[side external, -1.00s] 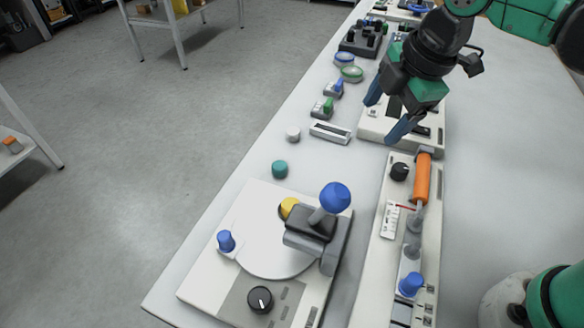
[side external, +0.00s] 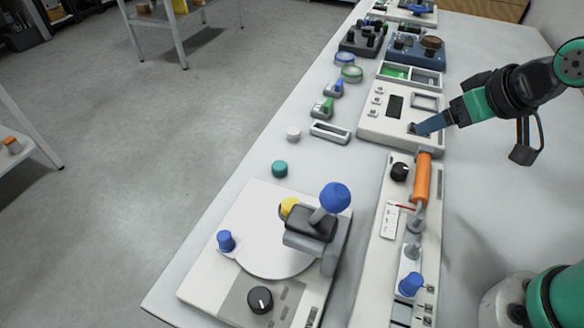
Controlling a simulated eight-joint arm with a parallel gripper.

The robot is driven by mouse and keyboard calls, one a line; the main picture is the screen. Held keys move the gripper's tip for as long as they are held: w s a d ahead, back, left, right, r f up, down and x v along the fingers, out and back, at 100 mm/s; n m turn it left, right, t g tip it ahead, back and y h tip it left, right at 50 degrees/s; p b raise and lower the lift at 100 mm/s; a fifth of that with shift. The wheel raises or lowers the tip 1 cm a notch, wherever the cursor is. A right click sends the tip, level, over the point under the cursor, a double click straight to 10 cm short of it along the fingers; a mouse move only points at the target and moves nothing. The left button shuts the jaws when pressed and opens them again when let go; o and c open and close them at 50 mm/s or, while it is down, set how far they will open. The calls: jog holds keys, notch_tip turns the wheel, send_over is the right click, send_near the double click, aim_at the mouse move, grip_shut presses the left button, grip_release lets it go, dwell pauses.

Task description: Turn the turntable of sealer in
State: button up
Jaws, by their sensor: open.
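The sealer (side external: 204,291) is a white base plate at the near end of the table. On it is a round white turntable (side external: 262,262) with a blue knob (side external: 226,240) on a tab at its left edge and a yellow piece at its back. A grey press head (side external: 312,234) with a blue ball handle (side external: 335,197) overhangs the turntable's right side and hides part of it. My gripper (side external: 418,130) is seen edge-on, its blue fingers over the white device behind the sealer, well away from the turntable. The gap between the fingers does not show.
A white panel (side external: 377,287) with an orange handle (side external: 422,178) and another blue knob stands right of the sealer. A teal cap (side external: 280,169) and white cap (side external: 293,134) lie behind the sealer. The table strip left of the sealer is clear.

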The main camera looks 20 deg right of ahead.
dwell(0.4)
jog(key=shift+c, duration=0.9)
jog(key=shift+w+a+r, duration=0.1)
jog(key=shift+a, duration=0.05)
jog(key=shift+c, duration=0.3)
jog(key=n+g, duration=0.7)
jog(key=n, duration=1.8)
send_over(224, 236)
notch_tip(224, 236, down, 5)
jog(key=shift+w+f, duration=0.15)
jog(key=shift+f+n, duration=0.25)
jog(key=shift+n, duration=0.05)
jog(key=shift+f, duration=2.65)
